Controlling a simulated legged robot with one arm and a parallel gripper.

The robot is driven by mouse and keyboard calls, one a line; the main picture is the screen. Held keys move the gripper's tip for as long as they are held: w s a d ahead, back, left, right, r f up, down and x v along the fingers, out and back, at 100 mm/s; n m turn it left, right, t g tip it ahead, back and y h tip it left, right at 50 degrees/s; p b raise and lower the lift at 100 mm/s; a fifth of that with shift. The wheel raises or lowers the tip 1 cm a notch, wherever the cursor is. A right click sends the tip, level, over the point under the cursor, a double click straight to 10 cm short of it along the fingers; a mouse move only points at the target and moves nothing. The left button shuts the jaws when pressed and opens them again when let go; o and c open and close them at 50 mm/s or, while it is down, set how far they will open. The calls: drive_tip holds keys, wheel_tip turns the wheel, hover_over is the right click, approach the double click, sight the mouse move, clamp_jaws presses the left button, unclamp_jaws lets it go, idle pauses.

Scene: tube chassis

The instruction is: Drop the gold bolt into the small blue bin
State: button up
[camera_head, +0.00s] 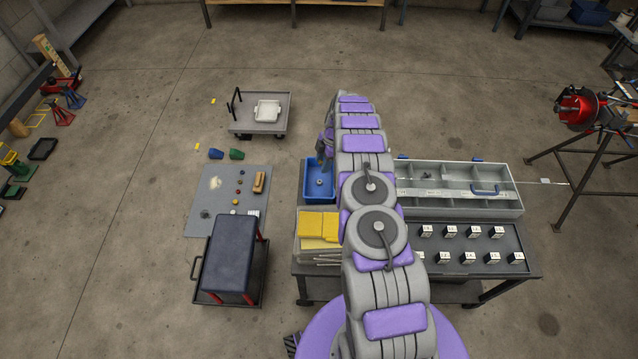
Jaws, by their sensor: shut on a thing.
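The small blue bin (312,192) stands at the back left of the workbench. A small grey piece lies inside it, too small to name. My gripper (325,156) is at the bin's far edge, left of my arm, pointing down. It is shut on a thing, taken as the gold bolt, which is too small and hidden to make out. My arm hides part of the bin's right side.
A long grey compartment tray (511,204) and a dark tray of white labelled boxes (512,240) fill the bench's right side. A cart (281,98) stands behind on open floor.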

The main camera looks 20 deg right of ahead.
drive_tip(key=f, duration=0.3)
drive_tip(key=f+b, duration=0.1)
drive_tip(key=shift+d+f, duration=0.3)
drive_tip(key=shift+a+f, duration=0.35)
drive_tip(key=shift+f, duration=0.1)
drive_tip(key=o, duration=0.9)
drive_tip(key=shift+d, duration=0.45)
drive_tip(key=shift+c, duration=0.2)
drive_tip(key=shift+o, duration=1.1)
drive_tip(key=shift+a, duration=0.3)
drive_tip(key=p+v, duration=0.2)
drive_tip(key=v, duration=1.5)
drive_tip(key=shift+d+p, duration=0.15)
drive_tip(key=shift+p, duration=0.15)
drive_tip(key=shift+r, duration=0.2)
